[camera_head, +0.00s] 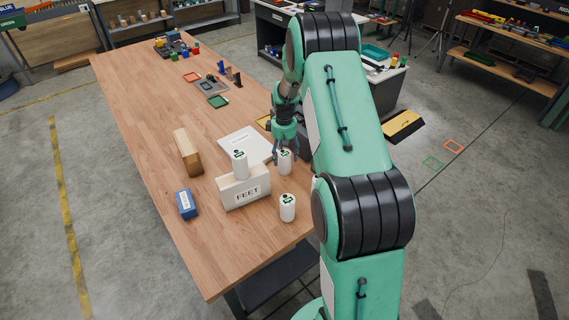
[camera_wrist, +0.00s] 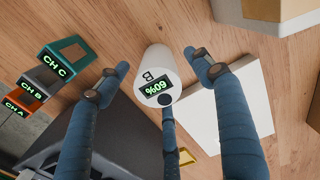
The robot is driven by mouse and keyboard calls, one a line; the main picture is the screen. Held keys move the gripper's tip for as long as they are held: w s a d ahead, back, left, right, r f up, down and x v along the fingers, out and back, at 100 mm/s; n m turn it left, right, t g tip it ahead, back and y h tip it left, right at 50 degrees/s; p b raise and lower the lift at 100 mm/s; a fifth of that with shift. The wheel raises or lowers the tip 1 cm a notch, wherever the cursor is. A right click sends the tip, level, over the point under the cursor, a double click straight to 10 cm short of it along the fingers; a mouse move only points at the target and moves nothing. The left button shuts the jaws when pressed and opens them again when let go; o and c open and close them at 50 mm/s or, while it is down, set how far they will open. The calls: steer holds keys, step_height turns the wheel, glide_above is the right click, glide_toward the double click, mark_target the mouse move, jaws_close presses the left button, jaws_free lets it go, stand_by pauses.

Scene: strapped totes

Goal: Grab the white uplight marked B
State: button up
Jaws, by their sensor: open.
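The white uplight marked B (camera_wrist: 158,75) is a short white cylinder with a small lit percent display on its top. In the wrist view it sits between the open fingers of my gripper (camera_wrist: 160,68), with one finger to its left, one to its right and one below it. I cannot tell whether any finger touches it. In the head view my gripper (camera_head: 285,150) is over a white uplight (camera_head: 285,166) on the table, partly hidden by the fingers. Two similar white uplights show there, one by the FEET block (camera_head: 240,158) and one nearer the front (camera_head: 288,208).
The FEET block (camera_head: 246,194), a wooden block (camera_head: 187,152), a blue box (camera_head: 186,204) and a white panel (camera_head: 250,143) are close by. Orange, grey and teal units marked CH A, CH B and CH C (camera_wrist: 55,65) stand at left in the wrist view. The table's front left is clear.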

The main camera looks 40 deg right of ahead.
mark_target(284, 163)
steer(key=shift+d+f, duration=0.15)
steer(key=shift+f, duration=2.5)
steer(key=shift+c, duration=0.2)
steer(key=shift+r, duration=0.1)
jaws_close()
